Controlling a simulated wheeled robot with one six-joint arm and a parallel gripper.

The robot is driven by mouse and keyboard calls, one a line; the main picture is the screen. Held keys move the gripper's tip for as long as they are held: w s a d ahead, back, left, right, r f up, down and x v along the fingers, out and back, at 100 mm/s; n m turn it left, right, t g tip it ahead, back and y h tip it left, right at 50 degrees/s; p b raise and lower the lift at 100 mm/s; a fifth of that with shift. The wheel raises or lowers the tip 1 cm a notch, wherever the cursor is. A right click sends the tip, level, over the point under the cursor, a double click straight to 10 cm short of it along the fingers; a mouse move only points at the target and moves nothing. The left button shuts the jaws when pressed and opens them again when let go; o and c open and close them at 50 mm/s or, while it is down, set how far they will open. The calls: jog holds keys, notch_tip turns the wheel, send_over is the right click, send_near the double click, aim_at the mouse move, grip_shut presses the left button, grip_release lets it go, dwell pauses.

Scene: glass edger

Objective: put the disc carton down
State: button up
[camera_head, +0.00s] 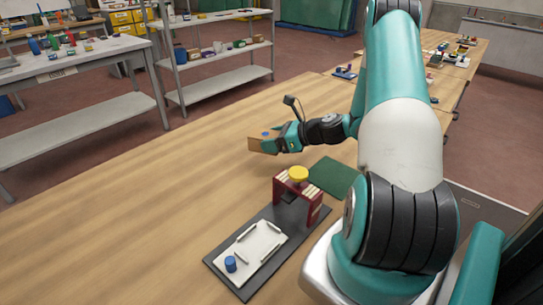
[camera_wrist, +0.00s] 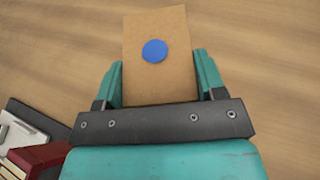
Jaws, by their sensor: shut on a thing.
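The disc carton (camera_wrist: 160,81) is a brown cardboard box with a round blue spot on its top face. In the wrist view my gripper (camera_wrist: 158,85) is shut on it, one teal finger on each side. In the head view the carton (camera_head: 261,145) sticks out to the left of my gripper (camera_head: 277,142), over the wooden table (camera_head: 130,215). I cannot tell whether its underside touches the table. The fingers hide parts of its sides.
A red fixture with a yellow knob (camera_head: 298,174) stands on a dark base plate (camera_head: 222,265) in front of the carton. A green mat (camera_head: 333,177) lies to the right. The table left of the carton is clear.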

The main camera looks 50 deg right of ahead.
aim_at(273, 165)
jog(key=shift+f, duration=2.75)
jog(key=shift+f, duration=0.2)
jog(key=o, duration=1)
jog(key=shift+r, duration=0.1)
